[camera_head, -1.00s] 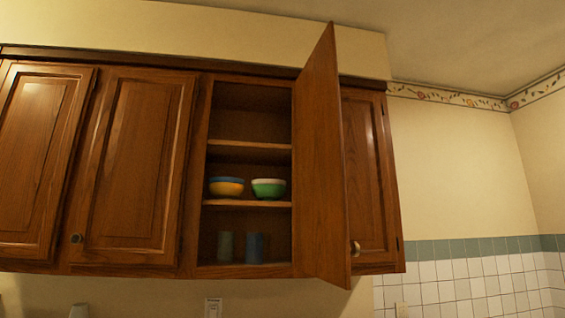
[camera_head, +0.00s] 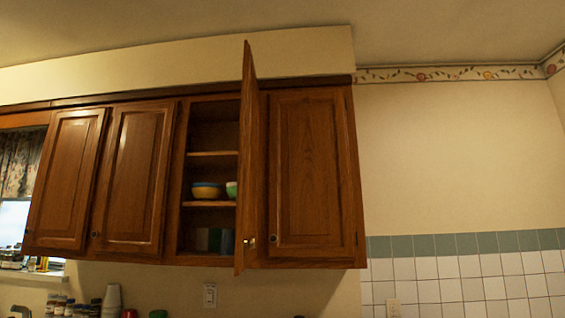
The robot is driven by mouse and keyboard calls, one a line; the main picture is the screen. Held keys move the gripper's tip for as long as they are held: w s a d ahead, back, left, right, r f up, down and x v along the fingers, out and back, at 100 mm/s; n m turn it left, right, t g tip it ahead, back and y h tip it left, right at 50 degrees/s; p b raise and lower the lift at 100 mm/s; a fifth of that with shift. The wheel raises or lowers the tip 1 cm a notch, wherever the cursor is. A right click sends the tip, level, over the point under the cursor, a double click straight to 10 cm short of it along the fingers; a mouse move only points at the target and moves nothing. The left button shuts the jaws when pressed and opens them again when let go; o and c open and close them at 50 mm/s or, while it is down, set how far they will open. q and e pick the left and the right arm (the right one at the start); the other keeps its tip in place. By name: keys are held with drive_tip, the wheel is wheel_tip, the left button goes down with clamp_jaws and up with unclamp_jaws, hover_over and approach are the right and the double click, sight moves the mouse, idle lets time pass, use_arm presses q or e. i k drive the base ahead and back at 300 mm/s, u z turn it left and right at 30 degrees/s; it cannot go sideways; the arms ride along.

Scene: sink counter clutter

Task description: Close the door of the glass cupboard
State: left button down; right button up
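The wooden wall cupboard (camera_head: 211,110) stands open at one section. Its door (camera_head: 247,170) swings out toward me, seen nearly edge-on, with a small knob (camera_head: 249,240) low on it. Behind the door's left side, shelves show a yellow and blue bowl (camera_head: 207,191) and a green and white bowl (camera_head: 231,189), the latter partly covered by the door. Glasses (camera_head: 213,240) stand on the dim bottom shelf. Neither of my grippers is in view.
Closed cupboard doors flank the open section on the left (camera_head: 133,180) and right (camera_head: 304,170). Below are stacked cups (camera_head: 112,299), jars (camera_head: 62,304) and a wall outlet (camera_head: 210,294). A window is at far left.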

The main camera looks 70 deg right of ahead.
sight(246, 231)
drive_tip(key=z, duration=2.1)
drive_tip(key=i, duration=0.5)
drive_tip(key=u, duration=2.75)
drive_tip(key=k, duration=1.3)
drive_tip(key=z, duration=0.7)
